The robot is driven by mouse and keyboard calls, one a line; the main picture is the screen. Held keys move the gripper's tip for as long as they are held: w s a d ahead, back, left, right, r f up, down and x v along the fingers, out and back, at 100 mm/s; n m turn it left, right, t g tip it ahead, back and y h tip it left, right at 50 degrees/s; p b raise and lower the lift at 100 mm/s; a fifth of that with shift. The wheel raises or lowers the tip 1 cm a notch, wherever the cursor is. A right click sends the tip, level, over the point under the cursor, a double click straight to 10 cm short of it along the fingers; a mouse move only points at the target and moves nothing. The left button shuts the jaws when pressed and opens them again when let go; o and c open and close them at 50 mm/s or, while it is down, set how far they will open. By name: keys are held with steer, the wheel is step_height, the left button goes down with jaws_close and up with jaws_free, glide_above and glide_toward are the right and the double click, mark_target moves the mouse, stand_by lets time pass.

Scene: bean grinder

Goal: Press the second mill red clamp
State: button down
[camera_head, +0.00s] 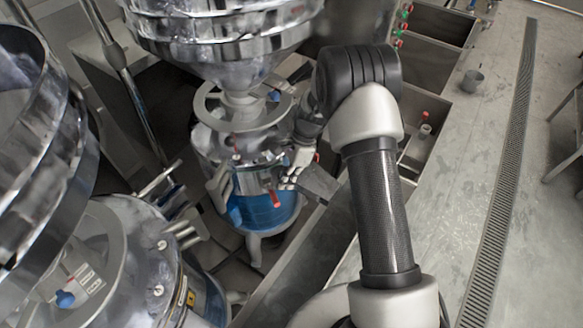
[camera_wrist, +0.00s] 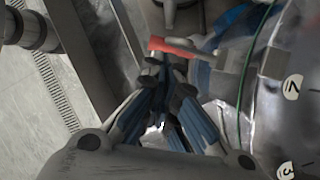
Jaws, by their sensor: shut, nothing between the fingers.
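The mill in the middle of the head view (camera_head: 247,180) has a steel body with a blue lower band, under a large steel funnel. A red clamp handle (camera_head: 275,198) sticks out from its side. My gripper (camera_head: 284,184) is beside the mill, close to this handle. In the wrist view the red clamp (camera_wrist: 178,46) lies just beyond my fingertips (camera_wrist: 166,70). The fingers are shut together with nothing between them. I cannot tell whether the tips touch the clamp.
Another steel mill (camera_head: 128,250) with a blue knob stands at lower left. Open steel bins (camera_head: 430,65) line the right of the mill. A grey cup (camera_head: 472,80) stands on the floor near a drain grate (camera_head: 505,180). A green cable (camera_wrist: 247,65) runs beside the clamp.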

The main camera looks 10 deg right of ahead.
mark_target(272, 194)
steer(key=shift+x, duration=2.15)
